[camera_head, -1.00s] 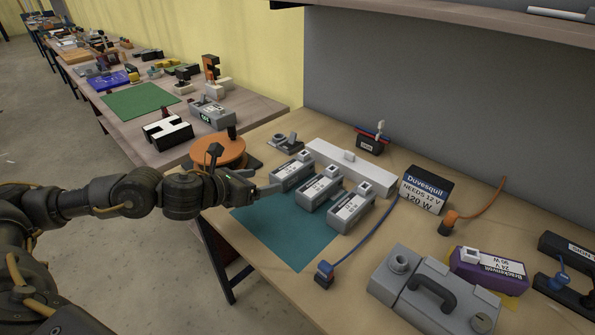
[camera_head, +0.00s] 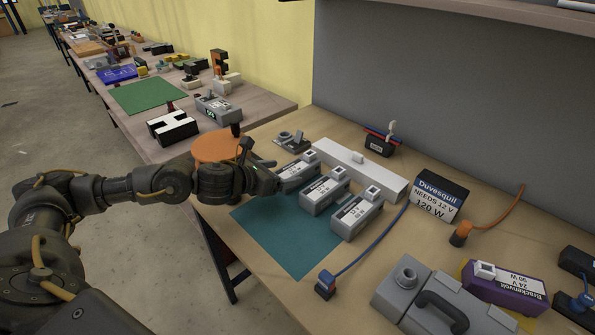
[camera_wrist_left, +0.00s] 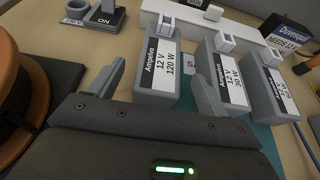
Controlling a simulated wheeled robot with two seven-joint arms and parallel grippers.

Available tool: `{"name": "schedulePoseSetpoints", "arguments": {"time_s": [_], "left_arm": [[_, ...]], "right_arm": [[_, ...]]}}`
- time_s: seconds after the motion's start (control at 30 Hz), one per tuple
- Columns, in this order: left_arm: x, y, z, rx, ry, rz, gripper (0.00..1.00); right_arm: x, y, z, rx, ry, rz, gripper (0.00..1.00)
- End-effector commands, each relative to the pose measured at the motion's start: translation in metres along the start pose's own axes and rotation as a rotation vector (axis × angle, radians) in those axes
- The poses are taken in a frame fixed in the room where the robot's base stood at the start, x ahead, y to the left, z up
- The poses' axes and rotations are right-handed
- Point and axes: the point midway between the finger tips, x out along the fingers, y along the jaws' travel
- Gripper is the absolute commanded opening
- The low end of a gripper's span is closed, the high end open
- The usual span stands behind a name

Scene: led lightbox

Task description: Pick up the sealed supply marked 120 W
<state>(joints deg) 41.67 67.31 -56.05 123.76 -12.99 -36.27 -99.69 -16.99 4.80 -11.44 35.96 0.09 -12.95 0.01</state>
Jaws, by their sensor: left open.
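The supply marked 120 W (camera_wrist_left: 158,72) is the leftmost of three grey boxes with white labels. Its label reads Ampelvo, 12 V, 120 W. In the head view this box (camera_head: 302,172) is partly hidden behind my left gripper (camera_head: 282,186). In the wrist view my left gripper (camera_wrist_left: 156,92) is open, with one finger to each side of the 120 W box. No finger clearly touches it. The middle box (camera_wrist_left: 228,82) reads 12 V and seems to read 30 W; the right box (camera_wrist_left: 271,86) is partly cut off. My right gripper is not in view.
A long white strip (camera_head: 378,176) lies behind the boxes. A teal mat (camera_head: 285,240) lies in front. The Duvesquil box (camera_head: 440,196), a blue cable and a grey case (camera_head: 425,300) stand to the right. An orange spool (camera_wrist_left: 22,90) is close on my gripper's left.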

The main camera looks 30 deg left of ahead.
Motion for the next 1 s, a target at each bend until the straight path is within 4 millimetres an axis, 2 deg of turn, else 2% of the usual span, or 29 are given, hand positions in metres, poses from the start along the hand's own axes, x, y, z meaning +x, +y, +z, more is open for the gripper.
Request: {"name": "schedulePoseSetpoints", "arguments": {"time_s": [0.23, 0.4, 0.67, 1.0], "left_arm": [[0.031, 0.0, 0.009, -0.001, 0.0, -0.002, 0.78], [0.049, 0.0, 0.005, -0.001, 0.001, -0.002, 0.78], [0.052, 0.0, 0.004, 0.0, 0.0, -0.002, 0.78], [0.052, 0.0, 0.005, 0.0, 0.0, -0.002, 0.35]], "right_arm": [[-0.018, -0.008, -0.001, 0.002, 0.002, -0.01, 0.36], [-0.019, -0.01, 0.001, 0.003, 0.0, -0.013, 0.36], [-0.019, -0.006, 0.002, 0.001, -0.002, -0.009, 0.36], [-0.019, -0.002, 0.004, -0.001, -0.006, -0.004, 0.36]]}}
